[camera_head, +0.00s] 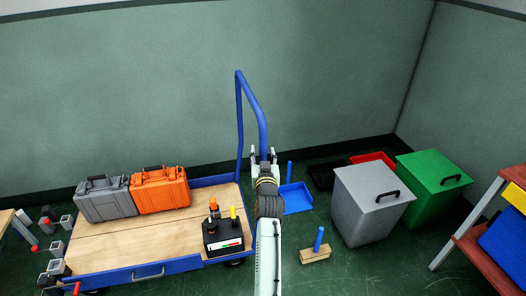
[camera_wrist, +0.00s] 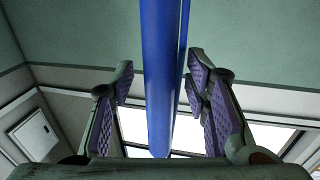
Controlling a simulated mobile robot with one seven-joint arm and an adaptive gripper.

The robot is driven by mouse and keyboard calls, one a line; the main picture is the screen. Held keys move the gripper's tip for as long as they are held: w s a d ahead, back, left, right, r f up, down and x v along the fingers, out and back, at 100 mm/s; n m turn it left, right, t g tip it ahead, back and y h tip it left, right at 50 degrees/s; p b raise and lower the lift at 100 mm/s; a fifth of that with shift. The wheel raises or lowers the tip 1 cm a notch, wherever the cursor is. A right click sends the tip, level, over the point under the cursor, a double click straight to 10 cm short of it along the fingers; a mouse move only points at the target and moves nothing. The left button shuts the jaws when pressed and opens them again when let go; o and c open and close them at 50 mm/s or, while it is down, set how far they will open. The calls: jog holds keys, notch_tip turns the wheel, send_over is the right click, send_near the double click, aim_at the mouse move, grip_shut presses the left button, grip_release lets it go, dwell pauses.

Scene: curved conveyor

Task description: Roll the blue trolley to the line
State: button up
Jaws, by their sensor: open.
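The blue trolley (camera_head: 130,240) stands on the green floor at lower left in the head view, with a wooden deck in a blue frame. Its tall blue handle (camera_head: 240,110) rises at the right end of the deck. My gripper (camera_head: 264,153) is at the handle's right upright, its fingers on either side. In the wrist view my open gripper (camera_wrist: 165,100) has the blue handle bar (camera_wrist: 159,70) between its purple-padded fingers, with gaps on both sides. The handle's lower right part is hidden behind my arm. No line is clearly visible.
A grey case (camera_head: 106,200), an orange case (camera_head: 160,191) and a black box (camera_head: 222,238) ride on the deck. The wall is close behind.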

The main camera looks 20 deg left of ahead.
jog(key=shift+w+a, duration=0.1)
jog(key=shift+w, duration=0.25)
jog(key=shift+c, duration=0.4)
grip_shut()
dwell(0.4)
